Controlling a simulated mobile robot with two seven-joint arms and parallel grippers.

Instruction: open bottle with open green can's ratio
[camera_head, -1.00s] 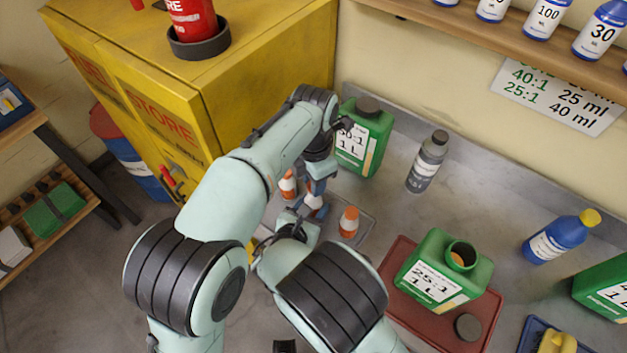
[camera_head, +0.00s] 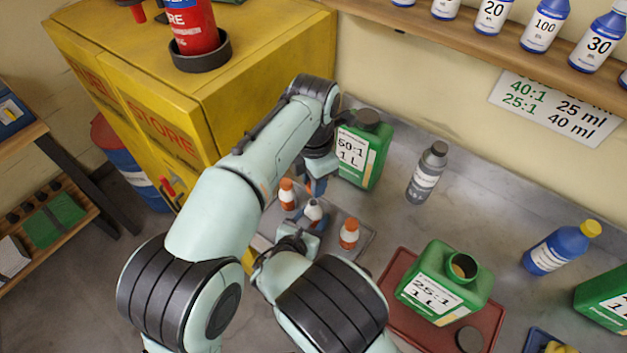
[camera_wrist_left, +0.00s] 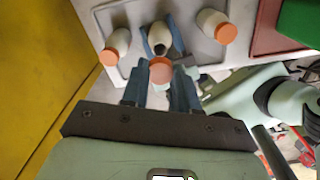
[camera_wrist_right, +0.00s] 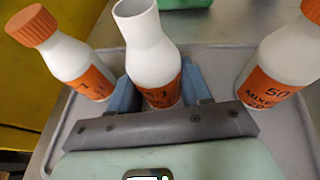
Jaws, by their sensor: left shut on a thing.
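The open green can (camera_head: 445,284), marked 25:1, stands on a red tray (camera_head: 399,265) with its dark cap (camera_head: 469,339) beside it. Three white bottles with orange labels stand on a grey tray (camera_head: 362,242). The middle bottle (camera_wrist_right: 153,55) is upright with an open, bare neck; its label is mostly hidden. My right gripper (camera_wrist_right: 158,88) is shut around its body. My left gripper (camera_wrist_left: 160,76) is shut on an orange cap (camera_wrist_left: 161,69), just above and apart from the neck. The left bottle (camera_head: 287,194) and right bottle (camera_head: 349,233) keep their orange caps.
A closed green can (camera_head: 362,150) marked 50:1 and a grey bottle (camera_head: 427,172) stand behind the tray. A yellow cabinet (camera_head: 200,90) is close on the left. A blue bottle (camera_head: 562,247) stands at the right. A ratio chart (camera_head: 555,105) hangs on the wall.

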